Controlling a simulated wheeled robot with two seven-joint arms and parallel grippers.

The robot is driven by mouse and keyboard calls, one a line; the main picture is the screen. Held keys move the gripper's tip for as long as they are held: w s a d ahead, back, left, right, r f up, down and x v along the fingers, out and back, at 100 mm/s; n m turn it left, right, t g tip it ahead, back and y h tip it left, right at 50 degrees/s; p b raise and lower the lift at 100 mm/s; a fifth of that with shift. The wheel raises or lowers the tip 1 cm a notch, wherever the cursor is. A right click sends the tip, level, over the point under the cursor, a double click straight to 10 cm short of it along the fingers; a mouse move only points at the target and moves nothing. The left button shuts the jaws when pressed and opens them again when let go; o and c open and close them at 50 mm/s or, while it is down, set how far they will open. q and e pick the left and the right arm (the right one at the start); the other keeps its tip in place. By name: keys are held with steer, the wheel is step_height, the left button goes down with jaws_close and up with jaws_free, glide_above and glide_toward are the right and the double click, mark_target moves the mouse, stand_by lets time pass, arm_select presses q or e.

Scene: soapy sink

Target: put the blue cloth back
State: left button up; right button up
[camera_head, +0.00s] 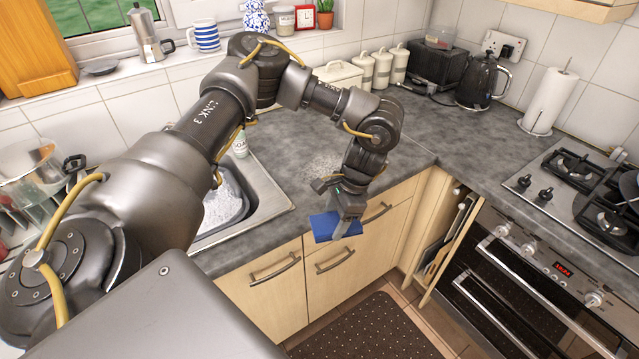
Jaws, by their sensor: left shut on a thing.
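My left gripper (347,219) points down in front of the counter's front edge, between the sink and the oven. It is shut on a blue cloth (323,227), which sticks out to the left of the fingers. Cloth and gripper show against the pale cupboard fronts, to the right of the sink (270,186). The sink holds white suds (224,200), and my left arm hides much of it. My right gripper is not in view.
The grey counter (440,160) right of the sink is mostly clear. A kettle (482,82), a paper towel roll (549,100) and white canisters (382,70) stand at the back. A hob (585,185) is on the right, and a dish rack with dishes (35,175) on the left.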

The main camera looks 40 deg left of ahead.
arm_select(q)
steer(key=a+r+m+t+y, duration=0.1)
steer(key=a+r+m+t, duration=0.3)
steer(key=a+r+m, duration=0.8)
steer(key=w+a+f, duration=0.1)
steer(key=w+f, duration=0.2)
steer(key=w, duration=0.1)
steer(key=w+a+f+m, duration=0.1)
steer(key=w+f, duration=0.3)
steer(key=w+a+f+m, duration=0.1)
steer(key=w+f, duration=0.3)
steer(key=shift+w+a+f+p, duration=0.2)
steer(key=shift+a+p, duration=0.1)
steer(key=shift+a, duration=0.1)
steer(key=shift+w+f, duration=0.35)
steer(key=shift+f, duration=0.2)
steer(key=x, duration=0.2)
steer(key=p, duration=0.1)
steer(key=shift+d+f, duration=0.15)
steer(key=shift+f, duration=0.35)
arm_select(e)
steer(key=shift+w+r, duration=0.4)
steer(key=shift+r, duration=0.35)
arm_select(q)
steer(key=shift+s+f, duration=0.1)
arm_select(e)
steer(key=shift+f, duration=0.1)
